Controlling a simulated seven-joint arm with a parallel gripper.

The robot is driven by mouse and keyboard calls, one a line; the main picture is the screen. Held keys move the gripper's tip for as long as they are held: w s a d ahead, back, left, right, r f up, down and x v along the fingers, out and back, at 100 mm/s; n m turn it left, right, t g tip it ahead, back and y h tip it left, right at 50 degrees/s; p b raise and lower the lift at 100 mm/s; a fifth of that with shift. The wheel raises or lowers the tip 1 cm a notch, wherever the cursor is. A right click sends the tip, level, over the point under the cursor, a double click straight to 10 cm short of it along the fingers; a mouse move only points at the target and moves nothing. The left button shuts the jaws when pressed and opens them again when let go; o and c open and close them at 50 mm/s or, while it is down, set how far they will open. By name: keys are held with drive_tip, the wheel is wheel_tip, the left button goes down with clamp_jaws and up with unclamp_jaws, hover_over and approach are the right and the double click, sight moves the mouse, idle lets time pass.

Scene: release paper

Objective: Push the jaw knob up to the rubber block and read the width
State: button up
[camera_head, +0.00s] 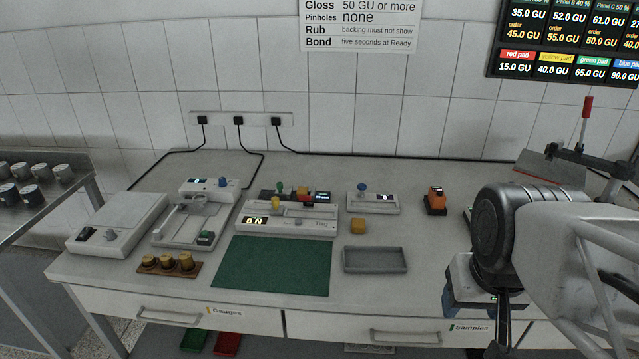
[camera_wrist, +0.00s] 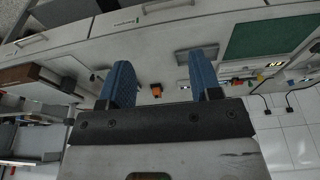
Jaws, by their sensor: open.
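My gripper (camera_wrist: 163,68) is open and empty, its two blue fingers apart in the wrist view. In the head view my arm is at the right, over the bench's right end, well away from the instruments. A long white instrument (camera_head: 310,227) with a lit display stands mid-bench, with a yellow knob (camera_head: 275,203) and small coloured parts on top. Left of it is a white framed instrument (camera_head: 175,232) with a blue knob (camera_head: 222,182) and a small dark block (camera_head: 205,238). I cannot tell which knob is the jaw knob or which piece is the rubber block.
A green mat (camera_head: 273,268) and a grey tray (camera_head: 375,270) lie in front. Brass weights (camera_head: 165,263) stand at the left. An orange device (camera_head: 436,202) is back right; it also shows between my fingers in the wrist view (camera_wrist: 156,90). A white box (camera_head: 118,225) fills the left end.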

drive_tip(key=shift+w+a+r, duration=0.1)
drive_tip(key=shift+w+r, duration=0.2)
drive_tip(key=shift+w, duration=0.25)
drive_tip(key=shift+c, duration=0.4)
drive_tip(key=w+a+r, duration=0.3)
drive_tip(key=w, duration=0.6)
drive_tip(key=w+a+r, duration=0.2)
drive_tip(key=w, duration=0.7)
drive_tip(key=n+g, duration=0.2)
drive_tip(key=g, duration=0.1)
hover_over(279, 184)
drive_tip(key=f, duration=1.9)
drive_tip(key=shift+d+f, duration=0.25)
drive_tip(key=shift+d, duration=0.1)
drive_tip(key=shift+w+a+f, duration=0.15)
drive_tip(key=shift+a+f, duration=0.2)
drive_tip(key=shift+f, duration=3.9)
